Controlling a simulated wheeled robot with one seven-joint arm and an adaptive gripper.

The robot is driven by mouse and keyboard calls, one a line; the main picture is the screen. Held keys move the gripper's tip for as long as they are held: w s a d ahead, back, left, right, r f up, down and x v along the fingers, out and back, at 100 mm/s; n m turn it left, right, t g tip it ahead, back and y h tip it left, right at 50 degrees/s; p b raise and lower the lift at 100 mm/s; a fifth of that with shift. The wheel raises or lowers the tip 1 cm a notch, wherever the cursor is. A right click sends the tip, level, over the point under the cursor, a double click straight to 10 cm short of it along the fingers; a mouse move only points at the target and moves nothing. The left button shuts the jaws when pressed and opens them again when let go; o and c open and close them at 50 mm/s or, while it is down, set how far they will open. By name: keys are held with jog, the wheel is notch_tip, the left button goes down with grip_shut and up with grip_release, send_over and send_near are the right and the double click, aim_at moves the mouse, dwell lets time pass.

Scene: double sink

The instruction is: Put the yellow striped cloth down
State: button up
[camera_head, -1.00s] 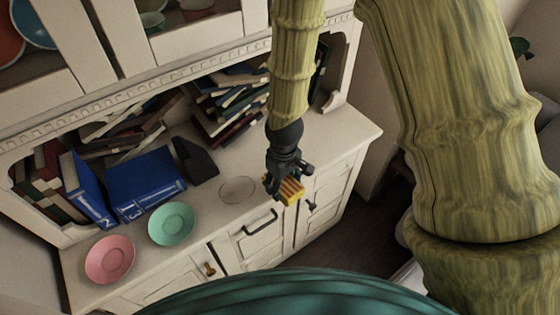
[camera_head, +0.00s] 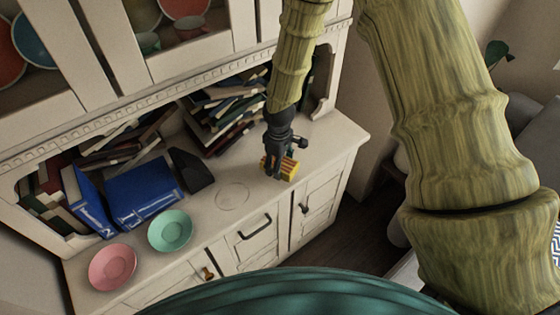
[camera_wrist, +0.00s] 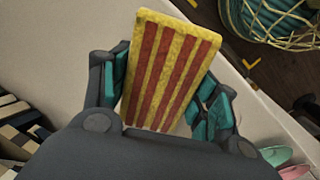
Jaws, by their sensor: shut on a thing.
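The yellow striped cloth (camera_head: 289,169) is a small block-like piece with red stripes. It shows large in the wrist view (camera_wrist: 172,72), between the two fingers. My gripper (camera_head: 277,165) is shut on it, over the right part of the cabinet's cream countertop (camera_head: 330,148). In the head view the cloth is close above or on the countertop; I cannot tell whether it touches. The gripper hides part of the cloth in the head view.
A clear round dish or outline (camera_head: 232,197) lies left of the gripper. A green plate (camera_head: 170,230), a pink plate (camera_head: 112,267), blue binders (camera_head: 143,190) and a dark object (camera_head: 191,171) are further left. Books (camera_head: 225,115) stack behind. The countertop's right end is clear.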

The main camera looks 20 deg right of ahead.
jog(key=shift+w+d+f+p, duration=0.1)
jog(key=shift+w+d+p, duration=0.15)
jog(key=shift+w, duration=0.35)
jog(key=shift+w+d+p, duration=0.15)
jog(key=shift+w+d, duration=0.1)
jog(key=shift+w, duration=0.35)
jog(key=shift+s+f+p, duration=0.15)
jog(key=shift+f+p, duration=0.4)
jog(key=shift+f, duration=1.25)
jog(key=shift+f, duration=0.15)
jog(key=o, duration=1.3)
jog(key=shift+c, duration=0.2)
jog(key=shift+r+b, duration=1.85)
jog(key=shift+r, duration=4.35)
